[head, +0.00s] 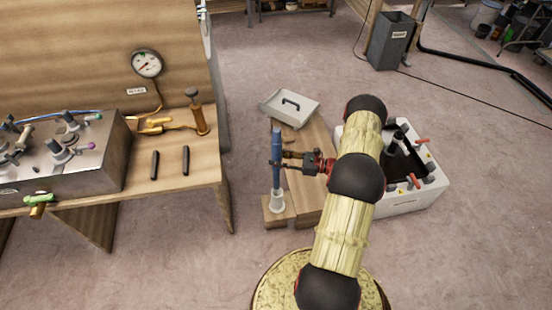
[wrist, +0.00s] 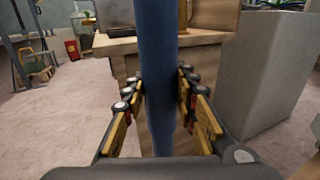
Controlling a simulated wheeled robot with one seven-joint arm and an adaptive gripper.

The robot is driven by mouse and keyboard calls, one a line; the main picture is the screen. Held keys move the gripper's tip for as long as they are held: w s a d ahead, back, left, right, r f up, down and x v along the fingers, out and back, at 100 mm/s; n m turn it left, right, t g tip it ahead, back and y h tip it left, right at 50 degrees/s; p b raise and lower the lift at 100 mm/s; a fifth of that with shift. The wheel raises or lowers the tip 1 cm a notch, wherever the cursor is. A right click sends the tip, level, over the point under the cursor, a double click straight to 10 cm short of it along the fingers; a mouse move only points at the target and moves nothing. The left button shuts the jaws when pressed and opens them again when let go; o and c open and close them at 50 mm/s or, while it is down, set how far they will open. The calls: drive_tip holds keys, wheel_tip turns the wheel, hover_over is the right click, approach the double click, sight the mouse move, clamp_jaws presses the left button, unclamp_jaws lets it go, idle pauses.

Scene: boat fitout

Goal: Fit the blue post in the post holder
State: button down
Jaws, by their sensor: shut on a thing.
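In the wrist view the post (wrist: 158,60) runs top to bottom between the two fingers of my gripper (wrist: 163,95). The pale post holder (head: 277,203), a short flared socket on a wooden base, is directly below the post in the head view. The post's lower end meets the holder's top in the picture; I cannot tell whether it is inside. The holder is not visible in the wrist view.
A workbench (head: 200,165) with a gauge (head: 147,64) is left. Open floor lies between.

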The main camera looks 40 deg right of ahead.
drive_tip(key=b, duration=0.7)
hover_over(277, 183)
drive_tip(key=w+d, duration=0.1)
drive_tip(key=shift+w+f, duration=0.1)
drive_tip(key=shift+f, duration=9.1)
drive_tip(key=c, duration=1.3)
unclamp_jaws()
drive_tip(key=shift+c, duration=0.2)
drive_tip(key=v, duration=1.2)
